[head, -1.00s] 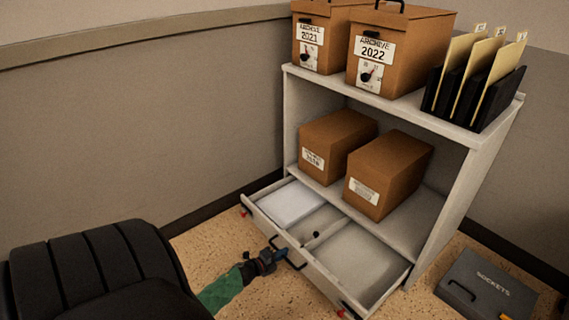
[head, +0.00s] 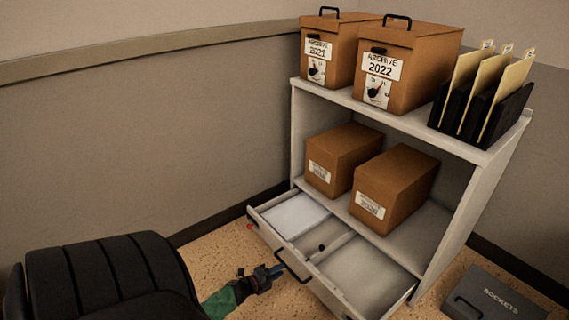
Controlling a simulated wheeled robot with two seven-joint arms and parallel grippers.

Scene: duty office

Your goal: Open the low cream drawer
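The low cream drawer (head: 345,300) at the bottom of the cream cabinet stands pulled out, its inside showing from above. Its dark bar handle (head: 291,266) is on the front face. My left gripper (head: 274,272) is just in front of the handle, to its left, and looks slightly apart from it. Its fingers are small and dark, so whether they are open or shut is unclear. My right gripper is not in view.
White paper (head: 295,214) and a small dark knob lie in the drawer. Cartons (head: 395,185) stand on the shelf above; archive boxes (head: 408,70) and a file rack (head: 482,105) are on top. A grey sockets case (head: 490,295) is right of the cabinet. A black chair (head: 105,275) is at lower left.

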